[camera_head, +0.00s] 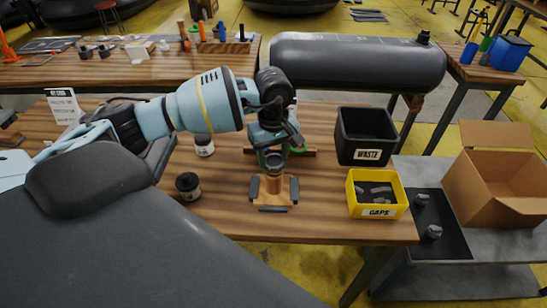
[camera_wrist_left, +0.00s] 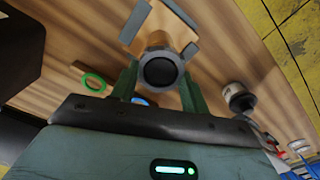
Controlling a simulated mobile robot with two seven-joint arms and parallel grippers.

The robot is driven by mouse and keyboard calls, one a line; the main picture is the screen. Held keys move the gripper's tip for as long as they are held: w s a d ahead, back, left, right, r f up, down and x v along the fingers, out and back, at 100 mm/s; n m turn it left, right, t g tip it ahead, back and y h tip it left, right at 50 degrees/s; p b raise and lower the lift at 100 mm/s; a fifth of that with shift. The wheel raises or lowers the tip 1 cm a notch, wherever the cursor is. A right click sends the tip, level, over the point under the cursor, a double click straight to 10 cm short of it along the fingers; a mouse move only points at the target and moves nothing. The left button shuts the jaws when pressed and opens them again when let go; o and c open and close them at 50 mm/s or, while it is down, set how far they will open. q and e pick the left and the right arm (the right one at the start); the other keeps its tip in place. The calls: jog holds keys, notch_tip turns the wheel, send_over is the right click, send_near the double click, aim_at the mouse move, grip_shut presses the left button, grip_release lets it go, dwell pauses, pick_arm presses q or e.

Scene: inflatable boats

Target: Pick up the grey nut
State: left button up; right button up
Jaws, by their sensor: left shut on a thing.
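The grey nut (camera_wrist_left: 160,70) shows in the left wrist view as a round grey ring with a dark centre, between the two green fingers of my left gripper (camera_wrist_left: 158,88). The fingers are shut on it. In the head view my left gripper (camera_head: 273,158) points down at the workbench, with the grey nut at its tip, right over a small wooden stand (camera_head: 273,186) with grey blocks around it. I cannot tell whether the nut still touches the stand. My right gripper is not in view.
A black waste bin (camera_head: 366,152) and a yellow caps bin (camera_head: 352,202) stand to the right on the workbench. A green ring (camera_wrist_left: 94,82) lies close to the gripper. A cardboard box (camera_head: 495,195) stands far right.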

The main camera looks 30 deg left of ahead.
aim_at(271, 162)
pick_arm(q)
jog(key=r, duration=0.3)
jog(key=shift+s+r, duration=0.1)
jog(key=shift+s, duration=0.3)
jog(key=s+a+r+b, duration=0.1)
jog(key=s, duration=1.4)
jog(key=shift+r, duration=0.25)
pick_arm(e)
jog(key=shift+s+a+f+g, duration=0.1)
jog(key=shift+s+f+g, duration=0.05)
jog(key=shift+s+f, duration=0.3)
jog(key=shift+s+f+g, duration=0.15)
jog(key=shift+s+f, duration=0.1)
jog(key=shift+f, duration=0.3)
pick_arm(q)
jog(key=shift+s+a, duration=0.1)
